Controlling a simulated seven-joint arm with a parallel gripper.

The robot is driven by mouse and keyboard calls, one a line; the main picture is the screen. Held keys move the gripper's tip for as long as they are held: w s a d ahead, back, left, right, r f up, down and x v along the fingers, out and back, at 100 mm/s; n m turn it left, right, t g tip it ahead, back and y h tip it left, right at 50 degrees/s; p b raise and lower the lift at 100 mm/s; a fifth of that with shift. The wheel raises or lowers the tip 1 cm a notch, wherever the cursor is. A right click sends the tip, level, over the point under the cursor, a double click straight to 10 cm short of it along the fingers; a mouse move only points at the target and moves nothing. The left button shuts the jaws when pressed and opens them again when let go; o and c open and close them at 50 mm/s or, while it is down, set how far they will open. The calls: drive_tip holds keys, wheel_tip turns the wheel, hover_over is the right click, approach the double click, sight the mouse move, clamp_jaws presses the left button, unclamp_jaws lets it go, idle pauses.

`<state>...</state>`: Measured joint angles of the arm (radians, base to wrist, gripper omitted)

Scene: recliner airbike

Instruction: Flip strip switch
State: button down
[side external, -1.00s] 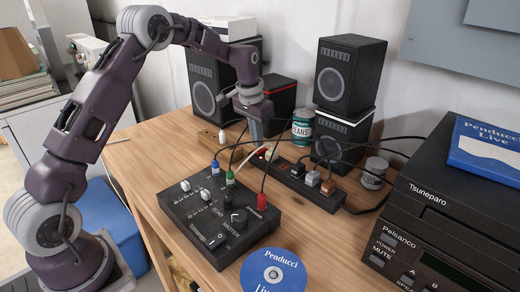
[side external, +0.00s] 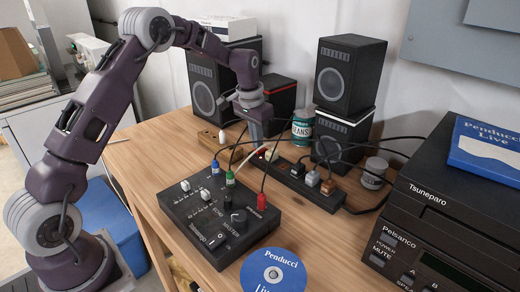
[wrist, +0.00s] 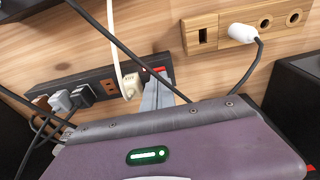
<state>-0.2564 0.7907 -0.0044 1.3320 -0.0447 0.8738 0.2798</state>
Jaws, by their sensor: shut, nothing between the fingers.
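The black power strip (side external: 318,194) lies on the wooden table with several plugs in it. It also crosses the left of the wrist view (wrist: 93,78). Its red switch (wrist: 157,70) shows at the strip's end, just beyond my fingertips, partly hidden by them. Which way the switch is tipped is too small to tell. My gripper (side external: 255,139) points down over that end of the strip. In the wrist view its grey fingers (wrist: 155,88) are closed together and empty, close to the switch. I cannot tell whether they touch it.
A white plug (wrist: 130,85) with a pale cable sits right beside my fingers. Black cables cross the area. A wooden socket block (wrist: 245,28) lies nearby. The mixer (side external: 218,222) stands in front, speakers (side external: 348,75) behind, and a black deck (side external: 450,215) at right.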

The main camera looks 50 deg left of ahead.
drive_tip(key=shift+f, duration=0.4)
drive_tip(key=shift+r, duration=3.5)
